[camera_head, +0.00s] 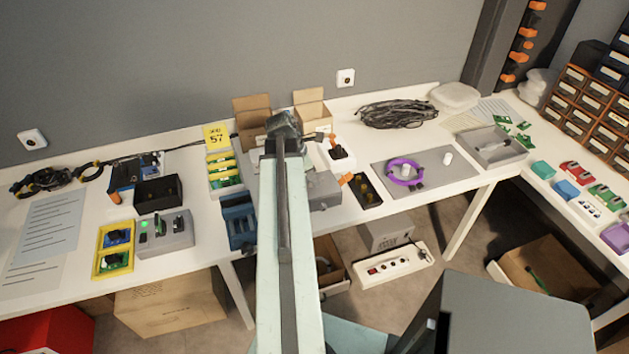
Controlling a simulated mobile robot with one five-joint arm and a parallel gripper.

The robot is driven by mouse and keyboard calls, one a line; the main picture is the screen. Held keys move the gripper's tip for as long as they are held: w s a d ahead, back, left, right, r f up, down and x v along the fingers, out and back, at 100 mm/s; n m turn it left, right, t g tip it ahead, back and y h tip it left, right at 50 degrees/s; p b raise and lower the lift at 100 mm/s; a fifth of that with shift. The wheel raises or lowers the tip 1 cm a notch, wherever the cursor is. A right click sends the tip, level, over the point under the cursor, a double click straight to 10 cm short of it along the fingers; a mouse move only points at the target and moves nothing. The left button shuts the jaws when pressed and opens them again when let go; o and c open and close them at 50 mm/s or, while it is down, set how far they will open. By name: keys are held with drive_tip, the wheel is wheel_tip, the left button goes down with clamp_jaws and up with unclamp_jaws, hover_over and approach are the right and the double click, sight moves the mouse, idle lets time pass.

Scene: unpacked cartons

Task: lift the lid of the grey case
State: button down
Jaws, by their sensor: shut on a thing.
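The grey case (323,190) lies on the bench just right of my arm, which covers its left part. An orange piece (347,178) shows at its right edge. My gripper (284,128) is at the far end of my pale arm. Only its dark upper part shows; the fingers are hidden behind the arm. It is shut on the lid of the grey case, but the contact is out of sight. I cannot tell whether the lid is raised.
Open cartons (252,110) stand behind. A grey mat (440,178) with a purple ring (404,172) lies right. A grey box (165,232) with a green button stands left.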

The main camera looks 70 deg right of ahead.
wheel_tip(320, 180, up, 10)
drive_tip(key=p, duration=0.9)
drive_tip(key=shift+p, duration=0.35)
drive_tip(key=shift+f, duration=0.1)
drive_tip(key=shift+w, duration=0.1)
